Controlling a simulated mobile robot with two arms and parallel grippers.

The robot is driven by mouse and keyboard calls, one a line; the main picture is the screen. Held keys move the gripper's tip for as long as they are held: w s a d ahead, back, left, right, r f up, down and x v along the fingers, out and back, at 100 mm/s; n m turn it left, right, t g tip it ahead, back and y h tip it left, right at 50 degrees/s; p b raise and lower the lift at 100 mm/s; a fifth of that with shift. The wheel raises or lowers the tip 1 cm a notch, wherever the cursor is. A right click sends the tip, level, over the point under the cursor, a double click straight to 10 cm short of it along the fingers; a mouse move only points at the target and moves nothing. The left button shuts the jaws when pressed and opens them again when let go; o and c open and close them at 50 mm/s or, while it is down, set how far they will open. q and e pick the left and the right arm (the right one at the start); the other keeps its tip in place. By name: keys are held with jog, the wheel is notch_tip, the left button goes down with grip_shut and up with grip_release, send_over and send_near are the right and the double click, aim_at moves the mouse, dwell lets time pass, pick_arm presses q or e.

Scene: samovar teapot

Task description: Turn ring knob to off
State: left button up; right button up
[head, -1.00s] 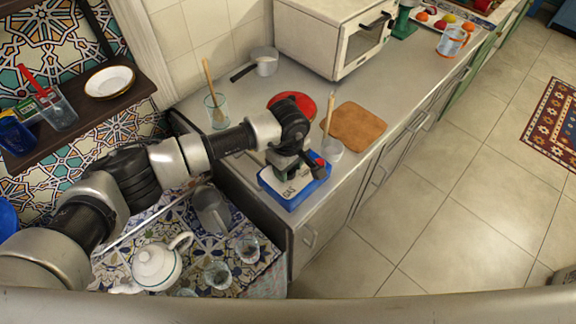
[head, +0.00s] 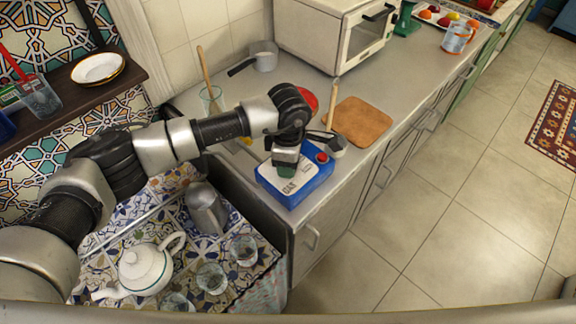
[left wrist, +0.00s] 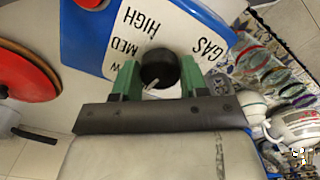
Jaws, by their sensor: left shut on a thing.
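The blue gas control box (head: 311,186) with a white label plate sits on the counter near its front left corner. In the left wrist view the box (left wrist: 205,20) shows the words GAS, HIGH and MED, with another word partly hidden. The black round knob (left wrist: 159,66) has a white pointer mark that points down and slightly left in that view. My left gripper (left wrist: 159,78) is shut on the knob, with one green finger on each side. In the head view my left gripper (head: 286,162) comes down onto the box and hides the knob.
A red button (head: 322,157) is on the box, right of my gripper. A wooden board (head: 360,122), a glass (head: 211,100) and a saucepan (head: 264,56) stand beyond it. A white teapot (head: 145,267) and several glasses stand on the lower tiled table.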

pick_arm(q)
jog(key=shift+n+b, duration=0.65)
jog(key=shift+n, duration=0.35)
jog(key=o, duration=0.9)
notch_tip(320, 180, up, 11)
jog(key=shift+f+b, duration=0.1)
jog(key=shift+b, duration=1.1)
jog(key=shift+d, duration=0.1)
